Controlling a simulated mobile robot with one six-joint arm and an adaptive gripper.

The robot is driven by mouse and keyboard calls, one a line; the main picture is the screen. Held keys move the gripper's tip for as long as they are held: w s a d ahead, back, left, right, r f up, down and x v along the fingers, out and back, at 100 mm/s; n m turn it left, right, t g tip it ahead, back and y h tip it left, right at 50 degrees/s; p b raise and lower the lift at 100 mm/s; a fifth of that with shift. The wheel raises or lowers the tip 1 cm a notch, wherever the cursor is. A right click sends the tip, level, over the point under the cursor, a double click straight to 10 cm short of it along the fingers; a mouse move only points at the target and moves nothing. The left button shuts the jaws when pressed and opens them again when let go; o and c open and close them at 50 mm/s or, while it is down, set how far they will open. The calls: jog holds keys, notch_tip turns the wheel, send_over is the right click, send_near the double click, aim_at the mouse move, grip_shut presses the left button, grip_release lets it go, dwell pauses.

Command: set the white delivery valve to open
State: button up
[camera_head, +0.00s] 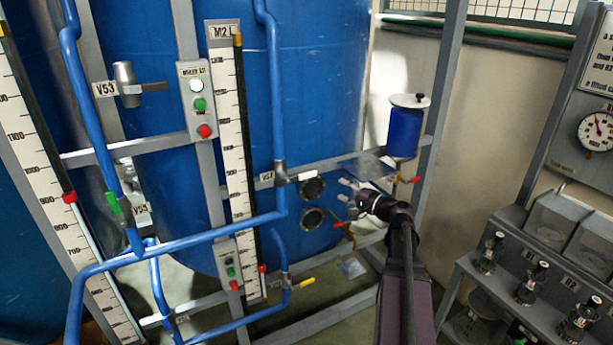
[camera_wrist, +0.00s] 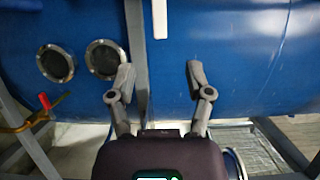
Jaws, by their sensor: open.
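My gripper (camera_head: 346,191) is open and empty in front of the lower part of the big blue tank, near two dark round ports. In the wrist view my gripper (camera_wrist: 160,76) has its two fingers spread, with a grey post and blue tank wall beyond them. A narrow white upright strip (camera_wrist: 159,18) shows at the top there, above the gap between the fingers and apart from them. I cannot tell whether this strip is the white delivery valve's handle.
A red-handled valve (camera_head: 340,225) is close below my gripper. A blue canister (camera_head: 405,131) stands on a frame shelf above right. Blue pipes (camera_head: 281,120), a yellow-handled valve (camera_head: 305,284) and grey frame bars are to the left. A gauge bench (camera_head: 510,218) stands at right.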

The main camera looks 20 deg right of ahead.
aim_at(308, 175)
jog(key=shift+w+a, duration=0.1)
jog(key=shift+w, duration=0.05)
jog(key=shift+x, duration=6.75)
grip_shut()
jog(key=shift+a, duration=0.2)
jog(key=shift+r, duration=0.1)
